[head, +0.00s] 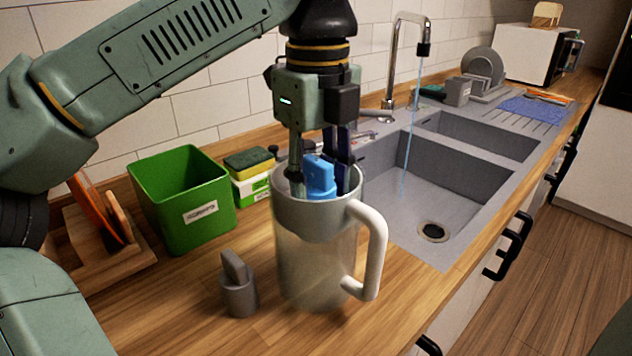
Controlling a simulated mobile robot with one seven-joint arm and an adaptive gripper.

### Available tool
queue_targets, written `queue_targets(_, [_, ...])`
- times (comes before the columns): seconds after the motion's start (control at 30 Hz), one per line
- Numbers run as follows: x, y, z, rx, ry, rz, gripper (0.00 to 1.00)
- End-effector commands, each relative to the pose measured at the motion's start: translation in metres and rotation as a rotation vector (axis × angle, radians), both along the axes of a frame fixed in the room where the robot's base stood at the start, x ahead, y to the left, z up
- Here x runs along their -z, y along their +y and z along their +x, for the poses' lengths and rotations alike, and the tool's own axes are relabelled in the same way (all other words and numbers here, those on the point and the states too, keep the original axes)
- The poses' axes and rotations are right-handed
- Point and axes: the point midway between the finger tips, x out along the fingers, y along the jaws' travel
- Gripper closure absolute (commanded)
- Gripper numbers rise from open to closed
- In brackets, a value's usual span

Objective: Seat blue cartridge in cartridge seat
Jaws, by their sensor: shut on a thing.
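The blue cartridge (320,174) is between the fingers of my gripper (319,186), which is shut on it and points down. The cartridge is at the mouth of a pitcher (318,268) with a grey upper part, a clear-looking lower body and a large pale handle on the right. The cartridge's lower part is hidden by the pitcher's rim. The cartridge seat is not clearly visible inside the pitcher, and I cannot tell whether the cartridge touches it. A grey cartridge (239,287) stands upright on the counter, left of the pitcher.
A green bin (183,200) stands left of the pitcher, with a sponge (249,158) on a small box behind. A wooden rack (104,249) holds boards at far left. The sink (440,190) is at right, its tap (400,62) running. Bare counter lies in front.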

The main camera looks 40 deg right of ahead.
Motion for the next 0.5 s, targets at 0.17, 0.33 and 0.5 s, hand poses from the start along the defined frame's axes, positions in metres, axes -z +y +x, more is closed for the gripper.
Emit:
queue_targets(0.17, [0.0028,0.0003,0.0003,0.000,0.000,0.001,0.56])
queue_targets(0.33, [0.0028,0.0002,0.0003,0.000,0.000,0.001,0.53])
queue_targets(0.5, [0.0022,0.0002,0.0003,0.000,0.000,0.000,0.53])
